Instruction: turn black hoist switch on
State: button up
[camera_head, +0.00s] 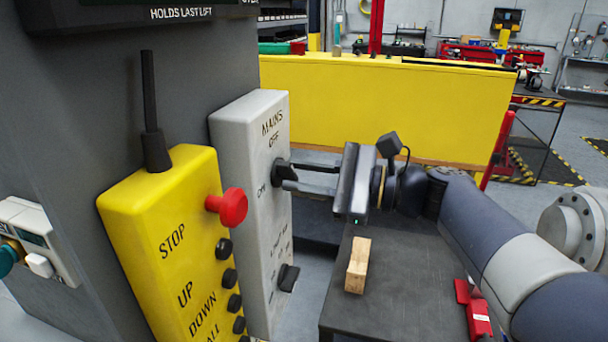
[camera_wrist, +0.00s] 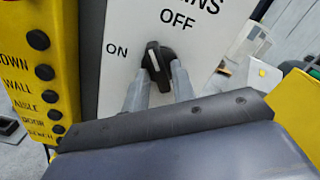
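A black rotary switch (camera_wrist: 157,60) sits on a grey-white panel box (camera_head: 232,125) lettered MAINS, with OFF above it and ON to its left. Its white mark points roughly upward, left of the OFF lettering. A second black switch (camera_head: 287,278) is lower on the same box; its lettering is too small to read. My gripper (camera_head: 281,174) reaches in from the right at the upper switch, and in the wrist view its two fingers (camera_wrist: 162,75) flank the knob's lower part, spaced apart. I cannot tell if they press on it.
A yellow control box (camera_head: 160,200) with a red stop button (camera_head: 228,206) and several black buttons stands just left of the panel. A dark table (camera_head: 400,290) with a wooden block (camera_head: 358,265) is below my arm. A yellow barrier (camera_head: 390,110) stands behind.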

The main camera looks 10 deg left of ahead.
grip_shut()
jog(key=shift+f+n+b, duration=0.25)
jog(key=shift+n+b, duration=0.55)
jog(key=shift+b, duration=0.4)
jog(key=n+b, duration=0.3)
jog(key=b, duration=0.1)
jog(key=n+b, duration=0.3)
jog(key=shift+n, duration=0.3)
jog(key=shift+r+n+b, duration=0.1)
jog(key=shift+n+b, duration=0.7)
jog(key=shift+n, duration=0.1)
jog(key=shift+r, duration=0.1)
jog(key=shift+o, duration=1.3)
grip_release()
